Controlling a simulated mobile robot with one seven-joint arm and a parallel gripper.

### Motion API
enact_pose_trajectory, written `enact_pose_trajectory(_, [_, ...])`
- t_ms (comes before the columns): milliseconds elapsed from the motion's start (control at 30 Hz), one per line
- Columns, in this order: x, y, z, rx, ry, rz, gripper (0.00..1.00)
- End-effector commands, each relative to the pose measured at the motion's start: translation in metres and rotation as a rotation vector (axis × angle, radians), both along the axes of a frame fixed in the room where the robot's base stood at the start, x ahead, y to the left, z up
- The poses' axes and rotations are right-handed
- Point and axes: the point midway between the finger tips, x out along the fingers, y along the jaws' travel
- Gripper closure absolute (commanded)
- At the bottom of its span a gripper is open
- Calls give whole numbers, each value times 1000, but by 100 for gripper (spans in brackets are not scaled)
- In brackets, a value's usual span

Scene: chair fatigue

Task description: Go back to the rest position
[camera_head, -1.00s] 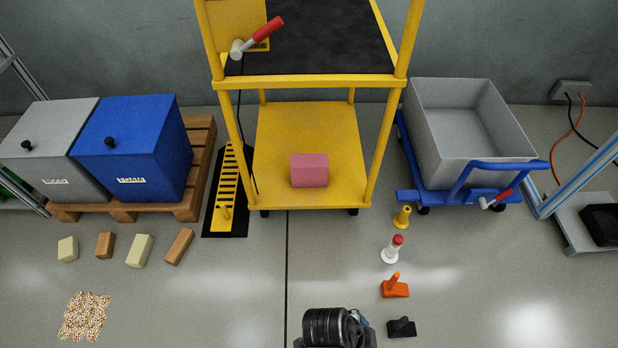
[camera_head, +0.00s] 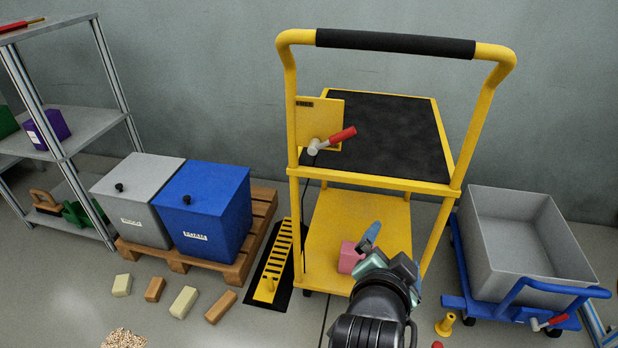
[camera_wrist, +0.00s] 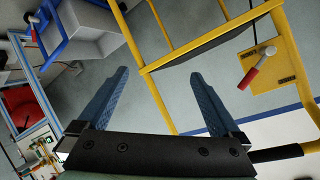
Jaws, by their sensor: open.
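My gripper (camera_head: 370,236) is raised in front of the yellow cart (camera_head: 455,230) in the head view. In the wrist view its two blue fingers (camera_wrist: 160,100) stand wide apart with nothing between them. The cart has a black top deck and a lower yellow shelf. A pink block (camera_head: 349,257) sits on the lower shelf, partly hidden behind my gripper. A red-handled lever (camera_head: 335,140) is on the cart's yellow panel; it also shows in the wrist view (camera_wrist: 256,68).
A grey bin (camera_head: 525,245) on a blue trolley stands at the right. A grey box (camera_head: 135,205) and a blue box (camera_head: 205,210) sit on a wooden pallet (camera_head: 240,262) at the left. Several small blocks lie on the floor before it. A metal shelf (camera_head: 85,150) stands far left.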

Motion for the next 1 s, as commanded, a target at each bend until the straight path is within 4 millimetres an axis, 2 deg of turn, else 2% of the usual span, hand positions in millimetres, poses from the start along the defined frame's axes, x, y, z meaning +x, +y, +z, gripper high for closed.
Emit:
enact_pose_trajectory(33, [10,10,45,-56,-76,54,0])
enact_pose_trajectory(167, [21,36,141,-209,-256,167,0])
enact_pose_trajectory(200, [21,45,171,-258,-312,195,0])
enact_pose_trajectory(267, [18,58,215,-332,-400,231,0])
enact_pose_trajectory(400, [-6,89,316,-505,-611,287,0])
enact_pose_trajectory(467, [-22,102,357,-581,-706,297,0])
enact_pose_trajectory(500, [-36,110,384,-631,-769,298,0])
enact_pose_trajectory(600, [-76,129,447,-752,-933,281,0])
enact_pose_trajectory(667, [-105,139,482,-822,-1031,256,0])
enact_pose_trajectory(700, [-126,144,503,-867,-1098,233,0])
enact_pose_trajectory(767, [-117,141,530,-860,-1067,240,0])
enact_pose_trajectory(1000, [-115,141,603,-858,-1061,242,0])
